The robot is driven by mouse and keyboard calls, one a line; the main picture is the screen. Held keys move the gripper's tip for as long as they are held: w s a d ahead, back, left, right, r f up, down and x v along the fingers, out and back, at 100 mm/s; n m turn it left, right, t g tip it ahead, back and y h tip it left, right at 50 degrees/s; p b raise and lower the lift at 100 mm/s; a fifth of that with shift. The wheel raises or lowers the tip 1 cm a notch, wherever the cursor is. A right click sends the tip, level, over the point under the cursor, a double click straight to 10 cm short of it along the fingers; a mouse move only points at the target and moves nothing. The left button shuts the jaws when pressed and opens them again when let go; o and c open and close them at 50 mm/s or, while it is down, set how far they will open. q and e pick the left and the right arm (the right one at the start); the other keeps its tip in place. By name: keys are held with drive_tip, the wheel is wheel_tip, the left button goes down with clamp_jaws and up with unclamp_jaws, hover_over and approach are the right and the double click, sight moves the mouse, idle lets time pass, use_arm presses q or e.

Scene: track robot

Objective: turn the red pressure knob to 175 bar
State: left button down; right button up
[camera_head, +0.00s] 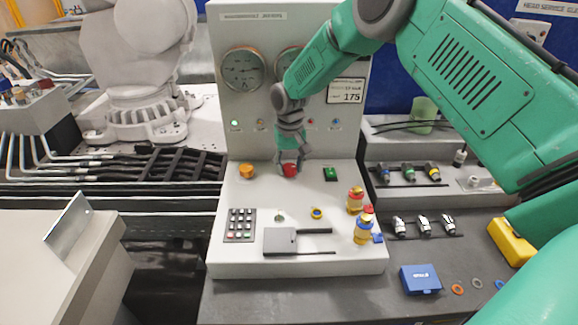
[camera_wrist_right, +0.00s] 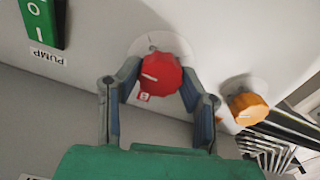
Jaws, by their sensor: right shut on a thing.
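The red pressure knob (camera_head: 290,170) sits on the white control panel (camera_head: 262,200), below the gauges. My right gripper (camera_head: 291,160) reaches down from above, its fingers on both sides of the knob. In the right wrist view the red knob (camera_wrist_right: 160,75) shows a white pointer line, and the fingers of my right gripper (camera_wrist_right: 160,90) are closed about its sides. A round gauge (camera_head: 243,69) shows on the upright panel; a second gauge is partly hidden by my arm. A display (camera_head: 347,92) reads 175. My left gripper is not in view.
A keypad (camera_head: 241,225), brass-and-red fittings (camera_head: 355,201) and a blue box (camera_head: 420,279) are nearer the front.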

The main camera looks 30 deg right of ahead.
sight(290, 166)
idle(0.3)
drive_tip(key=o, duration=1.1)
drive_tip(key=shift+o, duration=0.2)
wheel_tip(290, 166, up, 12)
drive_tip(key=shift+d, duration=0.1)
drive_tip(key=shift+f, duration=0.1)
